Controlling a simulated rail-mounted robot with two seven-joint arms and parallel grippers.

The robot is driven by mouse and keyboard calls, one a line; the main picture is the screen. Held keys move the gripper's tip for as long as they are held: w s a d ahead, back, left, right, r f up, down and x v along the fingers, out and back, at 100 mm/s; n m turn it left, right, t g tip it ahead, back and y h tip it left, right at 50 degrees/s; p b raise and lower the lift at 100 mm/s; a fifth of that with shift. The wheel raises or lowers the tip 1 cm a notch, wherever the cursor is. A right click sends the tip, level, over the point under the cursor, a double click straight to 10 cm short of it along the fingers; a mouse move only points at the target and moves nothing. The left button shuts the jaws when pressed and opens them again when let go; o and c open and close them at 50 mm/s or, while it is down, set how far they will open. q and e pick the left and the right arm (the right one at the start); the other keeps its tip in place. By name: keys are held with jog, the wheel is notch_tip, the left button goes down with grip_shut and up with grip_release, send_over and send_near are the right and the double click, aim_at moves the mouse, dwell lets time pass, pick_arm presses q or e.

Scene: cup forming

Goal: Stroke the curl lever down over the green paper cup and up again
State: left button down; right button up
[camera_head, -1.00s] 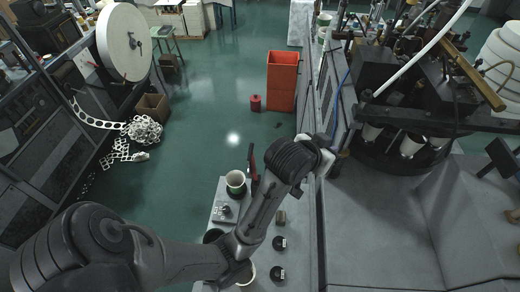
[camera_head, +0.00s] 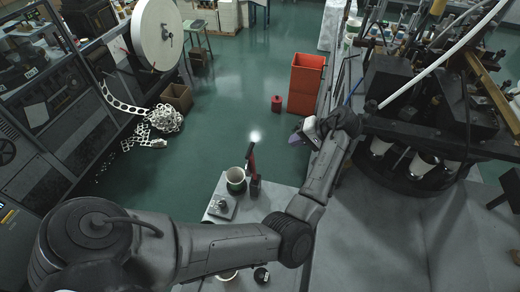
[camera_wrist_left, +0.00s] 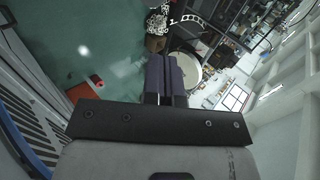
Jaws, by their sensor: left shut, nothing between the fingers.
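The paper cup (camera_head: 236,187), with a pale rim and a green body, stands upright at the left end of the grey bench. The curl lever (camera_head: 250,159), a dark red handle, stands raised just right of the cup. My left gripper (camera_head: 295,138) is up and to the right of the lever, well apart from it, its purple fingers pointing left. In the left wrist view its fingers (camera_wrist_left: 165,78) are together with nothing between them. Neither cup nor lever shows in that wrist view. My right gripper is out of view.
A small grey fixture (camera_head: 221,206) sits in front of the cup. My left arm crosses the bench and hides part of it. The black machine (camera_head: 410,110) stands at right.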

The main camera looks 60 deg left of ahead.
pick_arm(q)
jog(key=p, duration=0.2)
send_near(252, 152)
jog(key=x, duration=0.5)
jog(key=shift+s+a+f+g, duration=0.3)
jog(key=shift+s+a+f, duration=0.1)
jog(key=shift+a+f, duration=0.1)
jog(key=shift+p, duration=0.35)
